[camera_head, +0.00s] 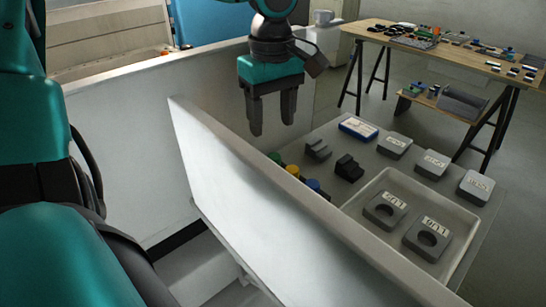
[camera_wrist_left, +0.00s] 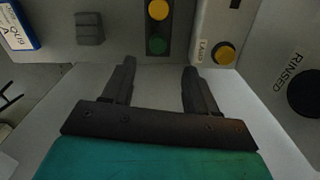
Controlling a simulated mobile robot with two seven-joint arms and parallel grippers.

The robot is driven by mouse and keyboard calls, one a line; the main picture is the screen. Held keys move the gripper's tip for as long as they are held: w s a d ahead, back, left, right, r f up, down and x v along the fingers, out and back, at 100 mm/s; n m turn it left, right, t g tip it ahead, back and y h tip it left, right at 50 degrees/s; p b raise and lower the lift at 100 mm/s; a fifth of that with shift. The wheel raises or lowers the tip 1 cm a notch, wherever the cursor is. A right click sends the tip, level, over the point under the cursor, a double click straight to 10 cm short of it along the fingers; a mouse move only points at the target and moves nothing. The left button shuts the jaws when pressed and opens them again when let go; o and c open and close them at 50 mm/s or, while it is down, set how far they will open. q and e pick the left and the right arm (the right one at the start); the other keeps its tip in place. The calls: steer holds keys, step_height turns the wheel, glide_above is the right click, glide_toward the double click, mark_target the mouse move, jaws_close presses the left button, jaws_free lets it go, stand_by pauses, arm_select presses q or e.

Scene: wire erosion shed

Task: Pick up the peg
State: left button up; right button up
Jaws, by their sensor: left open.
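My left gripper (camera_head: 271,127) hangs with its fingers down, open and empty, beyond the top of a white panel and left of the grey work surface. In the left wrist view the open gripper (camera_wrist_left: 159,66) has nothing between its fingers. I cannot pick out a peg for certain in either view. A dark stepped block (camera_head: 348,168) and a grey notched block (camera_head: 318,149) stand on the surface, right of the gripper. A tray (camera_head: 464,218) holds two grey blocks with round holes (camera_head: 385,209) (camera_head: 428,238). My right gripper does not show.
A white panel (camera_head: 240,175) stands in front of the surface and partly hides green, yellow and blue round parts (camera_head: 292,170). A blue-and-white box (camera_head: 358,127) and several labelled grey blocks (camera_head: 432,164) line the back. A wooden table (camera_head: 460,52) stands farther off.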

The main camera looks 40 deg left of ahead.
mark_target(274, 156)
arm_select(q)
step_height(274, 156, down, 8)
steer(key=shift+w+d+b, duration=0.1)
steer(key=shift+d+b, duration=0.05)
steer(key=shift+b, duration=0.4)
jaws_close()
stand_by(0.3)
